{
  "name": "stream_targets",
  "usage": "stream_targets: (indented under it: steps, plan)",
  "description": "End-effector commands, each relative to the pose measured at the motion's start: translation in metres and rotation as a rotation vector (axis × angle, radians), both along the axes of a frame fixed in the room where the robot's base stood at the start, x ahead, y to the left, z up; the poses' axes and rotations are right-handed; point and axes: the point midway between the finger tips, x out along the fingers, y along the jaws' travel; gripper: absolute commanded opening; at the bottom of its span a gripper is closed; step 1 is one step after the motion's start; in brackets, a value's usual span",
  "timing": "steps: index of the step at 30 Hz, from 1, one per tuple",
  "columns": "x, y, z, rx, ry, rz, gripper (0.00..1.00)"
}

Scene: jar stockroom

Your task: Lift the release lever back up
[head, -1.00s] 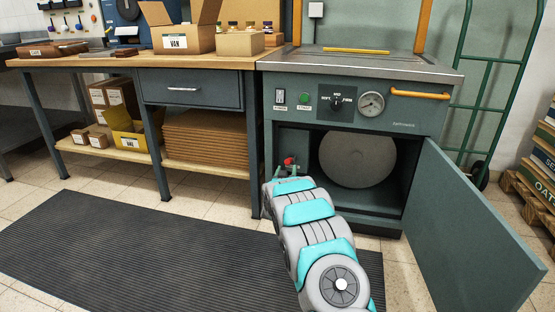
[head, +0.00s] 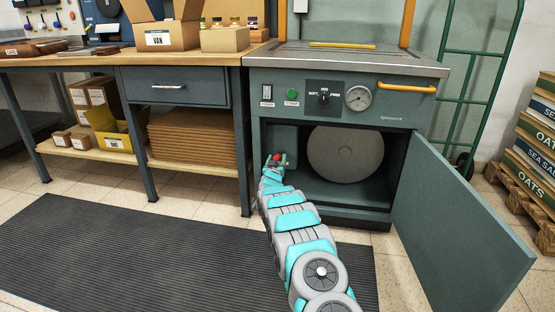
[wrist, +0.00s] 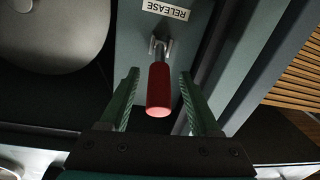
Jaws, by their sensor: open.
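The release lever (wrist: 159,90) has a red grip on a metal stem and sits under a RELEASE label (wrist: 166,9) in the wrist view. In the head view its red end (head: 277,157) shows small inside the open lower bay of the green machine (head: 350,70). My gripper (wrist: 162,85) is open, with one green finger on each side of the red grip and a visible gap on both sides. In the head view my gripper (head: 274,163) is at the left of the bay, partly hidden by my arm.
The machine's door (head: 460,215) hangs open to the right. A large round grey disc (head: 345,152) stands inside the bay. A workbench (head: 190,62) with boxes is to the left. A dark ribbed mat (head: 150,250) covers the floor in front.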

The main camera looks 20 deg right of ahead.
Motion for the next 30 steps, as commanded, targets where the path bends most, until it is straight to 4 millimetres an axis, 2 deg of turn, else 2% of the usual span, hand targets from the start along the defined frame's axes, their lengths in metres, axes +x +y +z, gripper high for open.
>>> stream_targets:
  steps: [6, 18, 30]
  plan:
    - [0.0088, -0.0056, -0.0003, -0.001, -0.002, -0.001, 0.63]
    - [0.0105, -0.0069, -0.0004, -0.002, 0.0, 0.0, 0.62]
    - [0.0104, -0.0067, -0.0004, -0.002, 0.001, 0.0, 0.17]
